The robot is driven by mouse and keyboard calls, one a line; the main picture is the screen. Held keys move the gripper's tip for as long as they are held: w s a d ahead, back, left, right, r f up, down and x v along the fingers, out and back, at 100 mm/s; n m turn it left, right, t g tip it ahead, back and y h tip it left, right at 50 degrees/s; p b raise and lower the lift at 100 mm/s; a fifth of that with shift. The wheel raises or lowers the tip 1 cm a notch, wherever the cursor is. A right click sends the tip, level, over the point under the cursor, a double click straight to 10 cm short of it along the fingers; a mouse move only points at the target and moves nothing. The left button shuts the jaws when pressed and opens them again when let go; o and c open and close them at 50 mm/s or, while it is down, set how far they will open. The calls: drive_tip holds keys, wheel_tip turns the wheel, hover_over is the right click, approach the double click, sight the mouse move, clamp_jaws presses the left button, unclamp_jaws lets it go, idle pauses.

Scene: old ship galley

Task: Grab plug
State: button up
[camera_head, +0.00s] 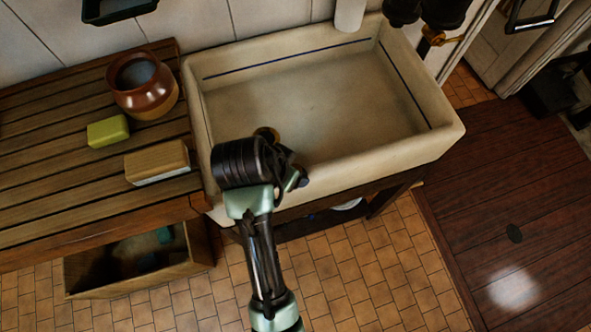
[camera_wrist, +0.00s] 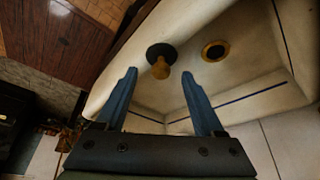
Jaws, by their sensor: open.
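The plug (camera_wrist: 161,68) shows in the wrist view as a dark round disc with a brass-coloured knob. It is inside the pale sink (camera_head: 320,100), beside the brass-rimmed drain hole (camera_wrist: 215,50) and apart from it. My gripper (camera_wrist: 158,74) is open, its two blue fingers spread, and the knob shows between and just beyond the fingertips. I see no contact. In the head view my gripper (camera_head: 297,180) is over the sink's front left part. A small brass and dark piece (camera_head: 268,133) shows behind my wrist; I cannot tell if it is plug or drain.
A slatted wooden counter (camera_head: 50,135) adjoins the sink's left, with a brown pot (camera_head: 143,88), a green sponge (camera_head: 108,131) and a wooden brush-like block (camera_head: 157,161). An open drawer (camera_head: 140,262) juts out below. Dark fittings (camera_head: 425,12) hang above the back right.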

drive_tip(key=shift+p+x, duration=0.75)
drive_tip(key=shift+x, duration=1.95)
drive_tip(key=shift+w+r, duration=0.1)
drive_tip(key=shift+w, duration=0.05)
drive_tip(key=c, duration=1)
